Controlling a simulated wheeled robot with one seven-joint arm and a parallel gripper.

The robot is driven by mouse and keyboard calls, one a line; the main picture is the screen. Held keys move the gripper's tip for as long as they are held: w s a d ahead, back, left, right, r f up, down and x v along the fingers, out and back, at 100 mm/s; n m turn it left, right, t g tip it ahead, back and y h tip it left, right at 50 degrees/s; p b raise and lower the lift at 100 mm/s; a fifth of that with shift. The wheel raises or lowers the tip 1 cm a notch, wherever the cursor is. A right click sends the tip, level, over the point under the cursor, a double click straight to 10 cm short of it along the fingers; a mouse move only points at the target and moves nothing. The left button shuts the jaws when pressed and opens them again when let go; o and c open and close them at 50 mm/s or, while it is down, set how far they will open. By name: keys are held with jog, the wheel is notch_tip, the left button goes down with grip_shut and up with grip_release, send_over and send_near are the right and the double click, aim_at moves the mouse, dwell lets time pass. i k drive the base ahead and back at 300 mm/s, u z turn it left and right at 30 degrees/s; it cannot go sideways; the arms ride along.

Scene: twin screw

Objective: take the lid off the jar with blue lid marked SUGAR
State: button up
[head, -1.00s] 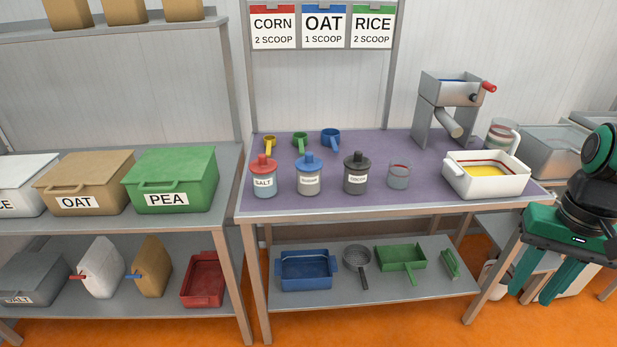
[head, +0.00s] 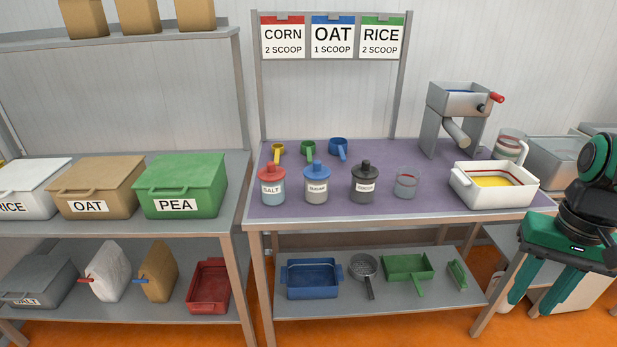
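The jar marked SUGAR (head: 316,190) stands upright near the front of the purple-topped table. Its blue lid (head: 316,170) with a round knob is on it. The jar marked SALT with a red lid (head: 271,186) stands to its left, and a jar with a black lid (head: 364,184) to its right. My gripper (head: 545,290) hangs at the far right, in front of the table's right end and well away from the jar. Its two teal fingers point down, spread apart, with nothing between them.
The table top (head: 425,205) is bare in front of the glass beaker (head: 406,183). A white tray with yellow contents (head: 493,187) and a mill (head: 458,115) stand at the right. Three scoops, one being blue (head: 338,148), lie behind the jars. A green PEA bin (head: 180,186) stands left.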

aim_at(315, 172)
jog(key=u, duration=2.8)
jog(key=k, duration=0.75)
jog(key=z, duration=1.7)
jog(key=i, duration=1)
jog(key=z, duration=0.05)
